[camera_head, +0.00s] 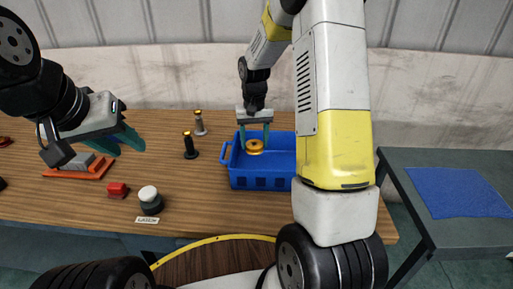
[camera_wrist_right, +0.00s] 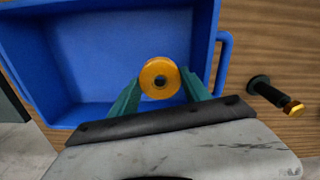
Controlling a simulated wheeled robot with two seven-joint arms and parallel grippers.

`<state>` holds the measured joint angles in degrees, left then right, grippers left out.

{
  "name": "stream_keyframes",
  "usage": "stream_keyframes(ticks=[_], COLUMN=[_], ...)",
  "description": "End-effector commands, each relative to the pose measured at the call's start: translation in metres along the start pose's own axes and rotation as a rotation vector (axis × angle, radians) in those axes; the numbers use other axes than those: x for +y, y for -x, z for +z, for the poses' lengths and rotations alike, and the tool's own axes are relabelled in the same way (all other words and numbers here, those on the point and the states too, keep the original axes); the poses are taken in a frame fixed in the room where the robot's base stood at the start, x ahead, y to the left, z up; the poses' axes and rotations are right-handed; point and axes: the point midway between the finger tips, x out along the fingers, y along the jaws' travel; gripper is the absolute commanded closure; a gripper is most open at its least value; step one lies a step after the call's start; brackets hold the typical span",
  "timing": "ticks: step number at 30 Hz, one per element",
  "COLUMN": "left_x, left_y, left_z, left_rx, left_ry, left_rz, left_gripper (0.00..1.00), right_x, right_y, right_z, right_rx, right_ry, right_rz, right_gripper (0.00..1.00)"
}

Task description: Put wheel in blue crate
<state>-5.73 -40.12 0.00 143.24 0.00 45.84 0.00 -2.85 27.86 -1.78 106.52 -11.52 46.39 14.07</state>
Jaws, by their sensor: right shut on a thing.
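The wheel (camera_head: 254,147) is a small orange-yellow ring with a central hole. It also shows in the right wrist view (camera_wrist_right: 149,82). My right gripper (camera_head: 254,143) reaches down over the blue crate (camera_head: 262,183) and is shut on the wheel, with one teal finger on each side. The wheel appears within the crate's opening, toward its left end. I cannot tell whether it touches the crate floor. My right arm hides the crate's right end. My left gripper (camera_head: 122,141) hangs over the left of the table, away from the crate, and its teal fingers look apart and empty.
Two dark bolts with yellow tips (camera_head: 191,146) (camera_head: 200,123) stand left of the crate. A red block (camera_head: 118,190), a white-topped dark cylinder (camera_head: 149,201) and an orange tray (camera_head: 66,172) with grey parts are further left. A side table with a blue mat (camera_head: 460,192) is at right.

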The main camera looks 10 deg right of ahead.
Motion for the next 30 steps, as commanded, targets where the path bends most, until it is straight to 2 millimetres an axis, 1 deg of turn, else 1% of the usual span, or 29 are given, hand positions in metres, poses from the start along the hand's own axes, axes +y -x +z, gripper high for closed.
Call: stream_keyframes(ticks=[1, 4, 6, 11, 18, 20, 29, 30], left_x=[0.000, 0.000, 0.000, 0.000, 0.000, 0.000, 0.000, 0.000], left_y=[0.000, 0.000, 0.000, 0.000, 0.000, 0.000, 0.000, 0.000], left_z=[0.000, 0.000, 0.000, 0.000, 0.000, 0.000, 0.000, 0.000], left_rx=[0.000, 0.000, 0.000, 0.000, 0.000, 0.000, 0.000, 0.000], left_ry=[0.000, 0.000, 0.000, 0.000, 0.000, 0.000, 0.000, 0.000], left_rz=[0.000, 0.000, 0.000, 0.000, 0.000, 0.000, 0.000, 0.000], left_gripper=[0.64, 0.64, 0.64, 0.64, 0.64, 0.64, 0.64, 0.64], right_x=[0.000, 0.000, 0.000, 0.000, 0.001, 0.001, 0.000, 0.000], right_y=[-0.011, -0.028, -0.036, -0.045, -0.075, -0.079, -0.081, -0.082], right_z=[0.001, 0.001, 0.000, 0.000, 0.001, 0.000, 0.000, 0.000], right_rx=[-0.004, -0.003, -0.001, 0.000, -0.002, -0.001, 0.001, 0.000], right_ry=[0.000, 0.000, 0.000, 0.000, 0.000, 0.000, 0.000, 0.000], right_rz=[0.001, 0.001, 0.001, 0.001, 0.000, 0.000, 0.000, 0.000], right_gripper=[1.00, 1.00, 1.00, 1.00, 1.00, 1.00, 1.00, 0.43])
